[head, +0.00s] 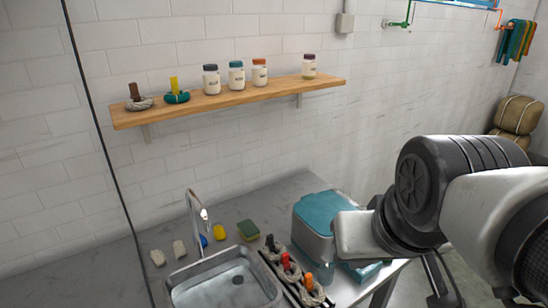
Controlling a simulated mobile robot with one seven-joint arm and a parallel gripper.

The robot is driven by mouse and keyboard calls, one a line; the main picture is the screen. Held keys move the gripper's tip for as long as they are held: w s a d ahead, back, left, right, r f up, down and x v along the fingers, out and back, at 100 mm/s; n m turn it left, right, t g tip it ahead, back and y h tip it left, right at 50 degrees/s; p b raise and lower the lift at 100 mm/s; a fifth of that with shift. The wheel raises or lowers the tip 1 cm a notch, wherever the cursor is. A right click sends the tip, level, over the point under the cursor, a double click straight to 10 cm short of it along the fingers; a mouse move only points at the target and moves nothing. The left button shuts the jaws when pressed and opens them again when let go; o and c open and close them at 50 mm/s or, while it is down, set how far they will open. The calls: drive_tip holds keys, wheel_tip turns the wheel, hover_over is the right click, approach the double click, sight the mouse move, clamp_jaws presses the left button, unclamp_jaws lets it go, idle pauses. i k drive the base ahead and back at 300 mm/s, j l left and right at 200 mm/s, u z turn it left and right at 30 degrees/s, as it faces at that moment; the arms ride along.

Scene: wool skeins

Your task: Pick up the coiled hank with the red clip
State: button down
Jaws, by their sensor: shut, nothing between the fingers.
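The coiled hank with the red clip (287,266) is a grey-beige coil in a narrow dark rack (266,267) beside the sink. It sits between a similar hank with a black clip (271,243) behind it and one with an orange clip (311,290) in front. The pale block at the end of my arm looks like my gripper (352,236). It is over the grey bin with teal contents, to the right of and above the red-clip hank, apart from it. It is shut and holds nothing; its fingertips cannot be made out.
The grey bin (312,236) stands right of the rack. A metal sink (188,299) with a tap (196,215) lies left. A green sponge (248,230) and small coloured items lie behind the sink. A wooden wall shelf (230,101) holds jars and two clipped hanks.

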sight(285, 265)
drive_tip(key=i+l+u, duration=0.15)
drive_tip(key=l+u, duration=0.2)
drive_tip(key=i+l+u, duration=0.15)
drive_tip(key=l+u, duration=0.55)
drive_tip(key=i+l, duration=0.05)
drive_tip(key=l, duration=0.05)
